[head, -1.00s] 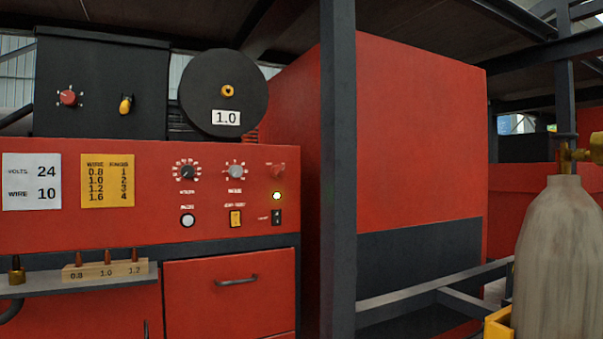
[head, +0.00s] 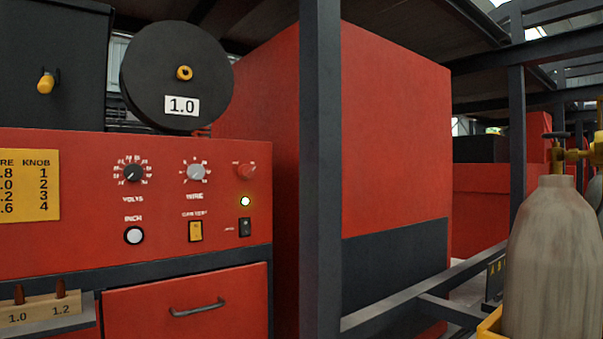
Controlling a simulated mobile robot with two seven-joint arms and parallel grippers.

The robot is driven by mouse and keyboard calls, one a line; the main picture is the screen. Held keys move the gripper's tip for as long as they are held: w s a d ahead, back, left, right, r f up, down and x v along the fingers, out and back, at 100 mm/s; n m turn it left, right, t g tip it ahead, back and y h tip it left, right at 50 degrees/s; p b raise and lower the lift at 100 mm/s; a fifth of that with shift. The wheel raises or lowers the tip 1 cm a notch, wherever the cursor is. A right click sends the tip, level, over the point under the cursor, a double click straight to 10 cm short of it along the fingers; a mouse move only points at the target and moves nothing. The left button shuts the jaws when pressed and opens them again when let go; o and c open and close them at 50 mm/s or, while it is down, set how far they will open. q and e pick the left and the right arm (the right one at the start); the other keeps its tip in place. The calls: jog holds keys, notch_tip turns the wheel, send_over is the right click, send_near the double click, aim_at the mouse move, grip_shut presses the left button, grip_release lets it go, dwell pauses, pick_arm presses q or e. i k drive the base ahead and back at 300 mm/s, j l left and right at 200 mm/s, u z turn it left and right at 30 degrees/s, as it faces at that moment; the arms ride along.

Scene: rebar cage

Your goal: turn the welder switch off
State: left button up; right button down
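The red welder panel (head: 80,210) fills the left of the head view. Near its right edge is a small black rocker switch (head: 245,227) with a label too small to read beside it. A round indicator lamp (head: 245,201) above the switch glows yellowish white. A yellow switch (head: 196,231) and a white round button (head: 134,236) sit to its left. Neither of my grippers is in view.
A dark upright post (head: 320,170) stands right of the panel, before a large red cabinet (head: 395,130). A grey gas cylinder (head: 555,260) with a brass valve stands at right. A closed drawer (head: 185,305) lies below the panel. A wire spool (head: 150,75) sits on top.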

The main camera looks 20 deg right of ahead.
aim_at(245, 171)
jog(key=i+z, duration=0.15)
jog(key=z, duration=0.2)
jog(key=i+j+z, duration=0.15)
jog(key=z, duration=0.2)
jog(key=i+j+z, duration=0.1)
jog(key=z, duration=0.25)
